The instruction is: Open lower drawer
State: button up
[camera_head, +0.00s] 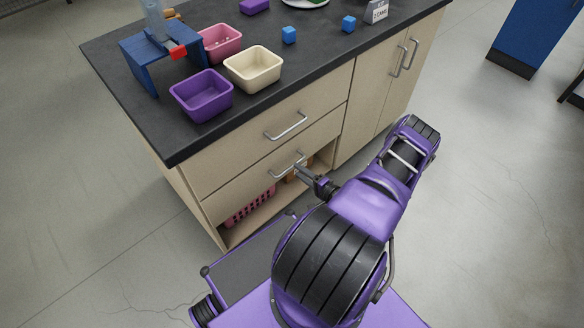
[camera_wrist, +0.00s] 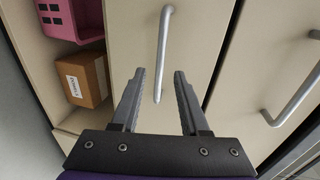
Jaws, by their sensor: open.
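The lower drawer (camera_head: 240,181) is the second front down in the beige cabinet, and its front looks flush with the upper drawer (camera_head: 245,141). Its metal bar handle (camera_head: 287,165) is partly behind my gripper (camera_head: 299,168) in the head view. In the wrist view the lower drawer's front (camera_wrist: 200,40) fills the middle. Its handle (camera_wrist: 164,45) runs between the two fingers of my gripper (camera_wrist: 161,72). The fingers are open, one on each side of the bar, with a gap to each. I cannot tell how deep the bar sits between them.
Below the drawer is an open shelf with a pink basket (camera_head: 249,204) and a cardboard box (camera_wrist: 82,80). The upper drawer's handle (camera_wrist: 292,98) is at the right in the wrist view. Bins, blocks and a blue stand (camera_head: 140,62) are on the dark countertop (camera_head: 185,139).

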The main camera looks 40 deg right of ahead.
aim_at(292, 166)
jog(key=x, duration=0.5)
jog(key=shift+b, duration=0.3)
grip_shut()
dwell(1.1)
